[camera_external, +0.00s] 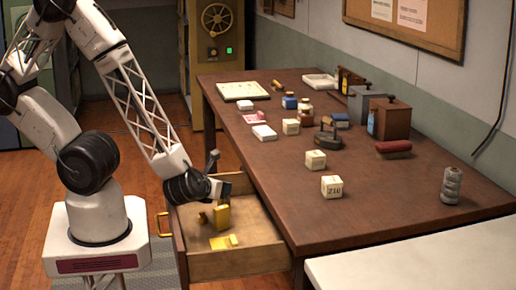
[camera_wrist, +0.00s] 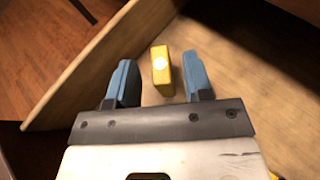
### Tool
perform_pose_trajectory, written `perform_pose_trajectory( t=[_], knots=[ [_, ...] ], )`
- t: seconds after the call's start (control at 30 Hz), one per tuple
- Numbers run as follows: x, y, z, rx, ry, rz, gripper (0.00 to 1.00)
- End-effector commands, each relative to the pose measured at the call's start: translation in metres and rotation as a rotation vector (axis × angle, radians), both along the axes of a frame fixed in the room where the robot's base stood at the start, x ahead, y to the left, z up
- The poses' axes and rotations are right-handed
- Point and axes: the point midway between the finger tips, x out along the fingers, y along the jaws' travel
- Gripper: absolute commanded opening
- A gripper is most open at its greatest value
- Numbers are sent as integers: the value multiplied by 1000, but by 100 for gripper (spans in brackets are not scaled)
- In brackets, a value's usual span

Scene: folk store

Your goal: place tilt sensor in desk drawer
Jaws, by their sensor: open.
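The desk drawer (camera_external: 240,264) is pulled open at the near left end of the desk. A yellow block (camera_external: 222,217) stands in it, and in the wrist view a yellow block (camera_wrist: 161,72) with a pale round spot shows between my fingers. Another yellow piece (camera_external: 224,242) lies flat near the drawer front. I cannot tell for sure which thing is the tilt sensor. My gripper (camera_external: 222,190) is over the drawer, open, with its blue fingers (camera_wrist: 159,84) on either side of the block and gaps to both sides.
The brown desk (camera_external: 400,215) holds several small boxes, including a cream cube (camera_external: 332,187), a dark round-based tool (camera_external: 328,138) and a red-brown brush (camera_external: 394,149). The drawer's wooden wall (camera_wrist: 110,62) rises at the left in the wrist view. A white surface (camera_external: 430,258) is at front right.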

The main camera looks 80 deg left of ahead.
Motion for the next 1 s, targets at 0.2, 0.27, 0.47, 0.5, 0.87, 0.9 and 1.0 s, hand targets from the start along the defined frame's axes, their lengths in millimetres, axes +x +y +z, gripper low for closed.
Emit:
perform_pose_trajectory(
  t=[0.2, 0.27, 0.47, 0.5, 0.87, 0.9, 1.0],
  knots=[
    [-11, -10, 6, 0, 1, -1, 46],
    [-13, -13, 7, 0, 0, -2, 46],
    [-22, -21, 12, 0, 1, -3, 46],
    [-23, -23, 13, 0, 1, -1, 46],
    [-38, -38, 22, -1, 0, -2, 46],
    [-40, -39, 23, 0, 0, -1, 46],
    [-44, -44, 25, 0, 0, -1, 46]
  ],
)
